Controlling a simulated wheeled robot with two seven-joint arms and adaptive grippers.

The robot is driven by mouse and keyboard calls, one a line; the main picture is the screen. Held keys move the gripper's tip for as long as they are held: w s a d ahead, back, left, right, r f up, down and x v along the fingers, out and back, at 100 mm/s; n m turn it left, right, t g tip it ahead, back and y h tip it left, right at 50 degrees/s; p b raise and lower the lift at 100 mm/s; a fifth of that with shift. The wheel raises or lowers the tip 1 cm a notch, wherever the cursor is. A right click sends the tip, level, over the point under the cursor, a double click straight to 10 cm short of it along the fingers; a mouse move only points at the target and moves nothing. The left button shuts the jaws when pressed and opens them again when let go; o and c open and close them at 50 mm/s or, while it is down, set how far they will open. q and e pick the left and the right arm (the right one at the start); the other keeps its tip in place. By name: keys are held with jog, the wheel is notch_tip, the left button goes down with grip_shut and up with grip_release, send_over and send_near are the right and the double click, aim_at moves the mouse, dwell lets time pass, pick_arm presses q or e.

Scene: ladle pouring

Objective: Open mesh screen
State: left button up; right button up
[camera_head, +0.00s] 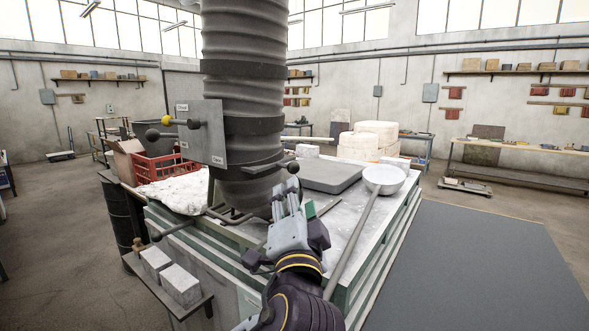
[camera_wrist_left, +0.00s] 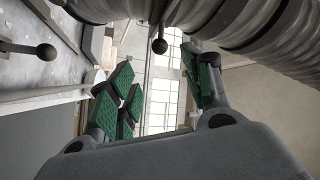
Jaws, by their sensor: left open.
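I cannot clearly make out a mesh screen. A thick grey ribbed duct (camera_head: 247,60) stands over the workbench. A short dark lever with a ball knob (camera_head: 293,167) sticks out of its lower right side. My left gripper (camera_head: 290,200) is just below and in front of that knob in the head view, fingers pointing up, open. In the left wrist view its green-padded fingers (camera_wrist_left: 160,92) stand apart with nothing held; a ball knob (camera_wrist_left: 160,46) shows beyond them, apart from the pads. The duct (camera_wrist_left: 250,30) fills the upper right there. My right gripper is not in view.
A plate (camera_head: 213,135) with lever knobs (camera_head: 193,124) is mounted left of the duct. Another ball-ended rod (camera_head: 170,231) lies at the bench's left. A ladle (camera_head: 384,178) lies on the bench's right, its handle toward my arm. The floor mat (camera_head: 480,260) at right is clear.

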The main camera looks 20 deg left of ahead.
aim_at(294, 172)
pick_arm(q)
jog(key=p+x, duration=0.3)
jog(key=x, duration=1.1)
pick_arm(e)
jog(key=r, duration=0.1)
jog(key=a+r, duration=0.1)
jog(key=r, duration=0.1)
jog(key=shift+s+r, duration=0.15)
pick_arm(q)
jog(key=shift+s, duration=0.1)
jog(key=shift+c, duration=0.5)
jog(key=shift+f, duration=0.1)
grip_shut()
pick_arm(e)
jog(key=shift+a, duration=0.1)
